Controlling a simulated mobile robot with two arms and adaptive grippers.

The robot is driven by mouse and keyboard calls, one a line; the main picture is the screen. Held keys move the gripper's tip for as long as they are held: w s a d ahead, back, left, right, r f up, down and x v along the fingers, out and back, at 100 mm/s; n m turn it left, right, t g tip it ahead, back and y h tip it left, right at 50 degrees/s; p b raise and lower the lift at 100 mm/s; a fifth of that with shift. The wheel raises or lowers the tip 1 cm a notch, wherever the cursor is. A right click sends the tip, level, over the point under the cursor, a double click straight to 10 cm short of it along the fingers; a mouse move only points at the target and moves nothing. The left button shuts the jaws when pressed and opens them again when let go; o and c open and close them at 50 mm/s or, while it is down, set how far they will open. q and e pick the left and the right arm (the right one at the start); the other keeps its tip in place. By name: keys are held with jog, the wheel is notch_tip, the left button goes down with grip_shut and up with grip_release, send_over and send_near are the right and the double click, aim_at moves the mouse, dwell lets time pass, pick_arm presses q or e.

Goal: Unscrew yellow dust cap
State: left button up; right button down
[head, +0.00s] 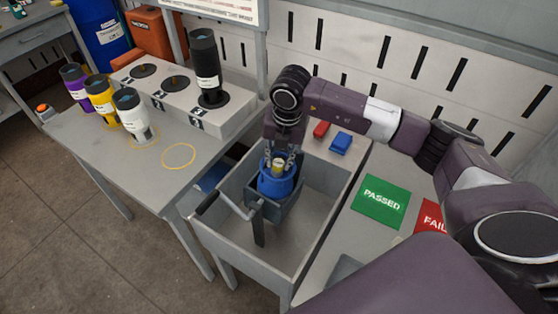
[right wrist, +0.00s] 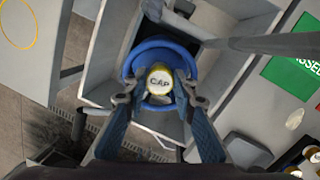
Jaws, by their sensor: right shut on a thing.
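The yellow dust cap (right wrist: 159,80), with a pale top marked CAP, sits in the middle of a blue round body (head: 276,186). In the head view the cap (head: 279,166) shows between the fingers of my right gripper (head: 280,158). The right gripper points down and is shut on the cap; its fingers (right wrist: 159,92) stand on either side of it in the right wrist view. The exact contact is hard to see. The blue body stands in a dark grey holder (head: 286,215). My left gripper is not in view.
The holder is in a grey trough (head: 318,190) with a dark-handled lever (head: 208,202). Purple (head: 75,86), yellow (head: 102,97), white (head: 131,113) and black (head: 205,62) cylinders stand at left. Red (head: 321,129) and blue (head: 341,143) blocks and a green PASSED mat (head: 381,209) lie to the right.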

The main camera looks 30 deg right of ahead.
jog(key=shift+f+n+b, duration=0.2)
jog(key=shift+n+b, duration=0.45)
jog(key=shift+n, duration=0.05)
jog(key=shift+n+b, duration=0.7)
jog(key=shift+n, duration=1.1)
jog(key=shift+r+n+b, duration=0.25)
jog(key=shift+n+b, duration=0.05)
jog(key=shift+n, duration=0.2)
